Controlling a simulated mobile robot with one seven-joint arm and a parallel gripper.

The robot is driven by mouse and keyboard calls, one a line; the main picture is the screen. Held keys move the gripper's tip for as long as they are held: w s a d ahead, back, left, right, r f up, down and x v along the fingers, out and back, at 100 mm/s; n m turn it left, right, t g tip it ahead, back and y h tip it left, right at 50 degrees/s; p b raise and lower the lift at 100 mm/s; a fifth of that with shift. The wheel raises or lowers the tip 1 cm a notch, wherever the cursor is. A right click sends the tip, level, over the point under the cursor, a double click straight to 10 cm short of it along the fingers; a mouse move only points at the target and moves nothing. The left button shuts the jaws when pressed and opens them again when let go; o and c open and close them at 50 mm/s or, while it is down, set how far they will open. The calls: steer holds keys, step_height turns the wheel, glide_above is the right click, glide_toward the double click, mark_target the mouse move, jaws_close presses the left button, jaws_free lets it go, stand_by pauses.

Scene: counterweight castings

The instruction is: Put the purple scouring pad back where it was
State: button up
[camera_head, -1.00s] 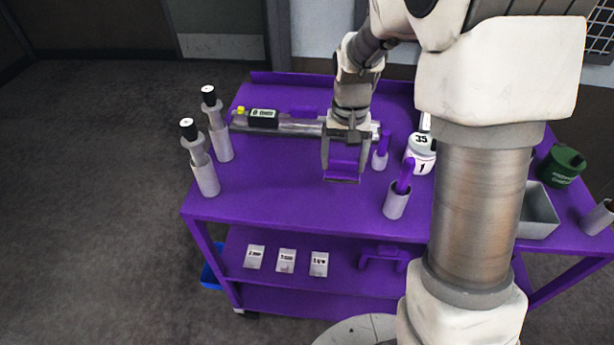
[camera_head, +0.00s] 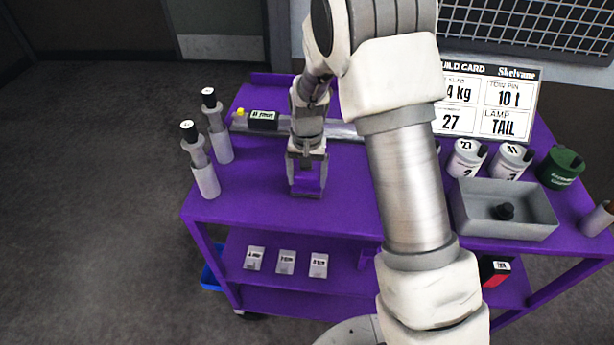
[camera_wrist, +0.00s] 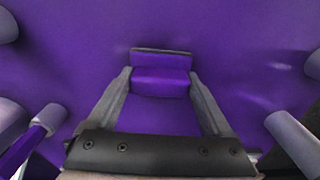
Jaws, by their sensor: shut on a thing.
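My gripper (camera_head: 306,189) is over the left-middle part of the purple cart top (camera_head: 245,190), pointing down. It is shut on the purple scouring pad (camera_head: 307,180). In the wrist view the pad (camera_wrist: 160,82) spans between the two fingertips, with a thin dark strip along its far edge. The pad is nearly the same purple as the cart top, so its outline is hard to make out in the head view. I cannot tell whether the pad touches the surface.
Two grey cylinders with black-topped pins (camera_head: 202,165) stand at the left edge. A metal bar with a black display (camera_head: 263,118) lies behind my gripper. A grey tray (camera_head: 505,225), white canisters (camera_head: 466,160) and a green canister (camera_head: 562,167) stand right. Bare top lies left of my gripper.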

mark_target(307, 176)
steer(key=shift+f, duration=0.1)
steer(key=o, duration=1.1)
step_height(307, 176, up, 12)
steer(key=s+d+r+n+t, duration=0.1)
steer(key=s+d+r, duration=0.2)
steer(key=s+r, duration=0.25)
steer(key=s+d+r+t, duration=0.2)
steer(key=s+d+r, duration=0.1)
steer(key=s+r, duration=0.3)
steer(key=shift+s+d+r+n+t+p, duration=0.15)
steer(key=shift+s+d+r+t, duration=0.4)
steer(key=shift+s, duration=1.6)
steer(key=shift+s+d+r+n+t+p, duration=0.1)
steer(key=shift+s+d+r+n+t, duration=0.4)
steer(key=shift+s, duration=1.65)
steer(key=shift+s+d+r+m+t+p, duration=0.2)
steer(key=shift+s+d+r, duration=0.65)
steer(key=shift+s, duration=1.3)
steer(key=shift+f, duration=0.1)
